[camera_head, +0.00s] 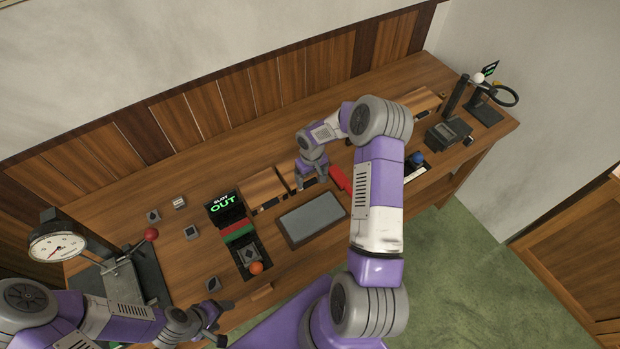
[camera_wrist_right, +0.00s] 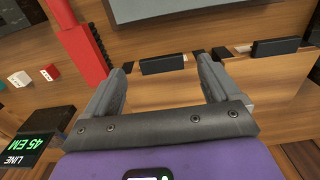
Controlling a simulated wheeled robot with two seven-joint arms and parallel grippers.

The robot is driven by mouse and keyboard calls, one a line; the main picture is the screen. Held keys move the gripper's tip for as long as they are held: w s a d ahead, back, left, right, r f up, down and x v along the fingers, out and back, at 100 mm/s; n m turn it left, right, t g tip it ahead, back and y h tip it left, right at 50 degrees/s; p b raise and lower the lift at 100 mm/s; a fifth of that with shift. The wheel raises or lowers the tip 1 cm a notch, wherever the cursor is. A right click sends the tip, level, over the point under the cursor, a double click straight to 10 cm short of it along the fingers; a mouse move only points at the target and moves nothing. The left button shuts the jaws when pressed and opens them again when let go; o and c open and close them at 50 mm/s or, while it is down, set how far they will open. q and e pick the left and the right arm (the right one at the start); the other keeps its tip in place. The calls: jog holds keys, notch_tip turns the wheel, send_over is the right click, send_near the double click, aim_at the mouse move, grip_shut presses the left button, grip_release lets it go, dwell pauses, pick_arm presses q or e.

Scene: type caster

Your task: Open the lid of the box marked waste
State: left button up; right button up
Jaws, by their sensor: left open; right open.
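Two wooden boxes with closed lids stand side by side behind the grey slab, a left one (camera_head: 263,187) and a right one (camera_head: 290,174). In the right wrist view both show, one between my fingers (camera_wrist_right: 160,92) and one to the right (camera_wrist_right: 268,75), each with a black piece on its front edge. No waste marking is legible, so I cannot tell which box bears it. My right gripper (camera_head: 312,184) is open, above the right one of the pair; it also shows in the right wrist view (camera_wrist_right: 165,65), empty. My left gripper (camera_head: 217,325) is open and empty at the front left.
A grey slab (camera_head: 312,219) lies in front of the boxes. A red bar (camera_head: 340,179) is to their right. A display reading OUT (camera_head: 224,205) stands to their left. A dial gauge (camera_head: 57,241) and a red-knobbed lever (camera_head: 151,234) are at the left end.

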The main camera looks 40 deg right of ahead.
aim_at(311, 184)
pick_arm(q)
jog(key=shift+w+r, duration=0.1)
jog(key=shift+r, duration=0.05)
pick_arm(e)
jog(key=shift+f, duration=1.55)
jog(key=shift+w, duration=0.1)
